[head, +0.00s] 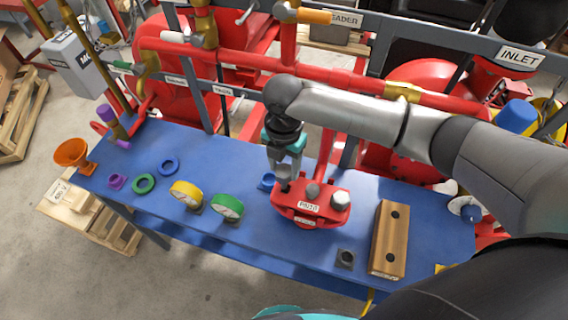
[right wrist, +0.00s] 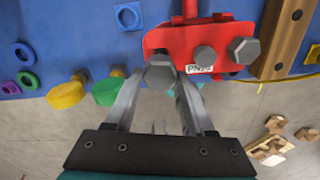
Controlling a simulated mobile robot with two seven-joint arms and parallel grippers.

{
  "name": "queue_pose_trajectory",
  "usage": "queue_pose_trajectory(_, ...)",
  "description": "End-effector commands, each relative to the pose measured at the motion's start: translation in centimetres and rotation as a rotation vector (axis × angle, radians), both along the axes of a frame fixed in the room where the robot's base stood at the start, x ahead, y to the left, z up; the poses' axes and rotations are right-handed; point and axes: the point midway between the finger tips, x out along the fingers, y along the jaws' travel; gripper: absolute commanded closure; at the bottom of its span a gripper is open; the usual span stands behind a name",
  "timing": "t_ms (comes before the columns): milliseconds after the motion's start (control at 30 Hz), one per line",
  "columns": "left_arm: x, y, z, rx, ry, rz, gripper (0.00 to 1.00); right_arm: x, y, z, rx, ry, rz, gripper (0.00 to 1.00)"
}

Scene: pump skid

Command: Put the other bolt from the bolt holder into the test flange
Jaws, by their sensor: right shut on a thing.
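The red test flange (head: 296,208), with a white label, stands on the blue table. A grey hex bolt (head: 340,198) sits at its right end, and a shorter grey part (head: 313,190) shows in its middle. My right gripper (head: 286,183) is at the flange's left end. In the right wrist view its fingers (right wrist: 160,82) are shut on another hex bolt (right wrist: 160,70), whose head overlaps the flange's left edge. The bolt's shank is hidden, so how deep it sits cannot be told. The wooden bolt holder (head: 391,236) shows two dark, empty holes. My left gripper is out of view.
Yellow (head: 187,192) and green (head: 227,207) gauges stand left of the flange, with a blue ring part (head: 267,181) close by. A small dark block (head: 345,258) lies near the front edge. Red pipes (head: 250,62) run behind the table.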

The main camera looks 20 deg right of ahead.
Motion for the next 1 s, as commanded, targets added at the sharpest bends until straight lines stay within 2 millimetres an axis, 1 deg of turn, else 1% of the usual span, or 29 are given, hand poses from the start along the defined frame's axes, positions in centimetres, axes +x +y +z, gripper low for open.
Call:
queue_pose_trajectory(267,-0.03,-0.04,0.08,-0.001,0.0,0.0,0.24,0.02,0.01,0.07,0.001,-0.001,0.0,1.0)
queue_pose_trajectory(567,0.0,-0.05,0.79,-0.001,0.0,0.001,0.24,0.04,0.0,0.13,-0.001,-0.001,0.0,1.0)
queue_pose_trajectory(1000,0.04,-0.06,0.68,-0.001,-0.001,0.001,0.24,0.06,0.0,-0.11,0.0,0.0,0.0,1.0)
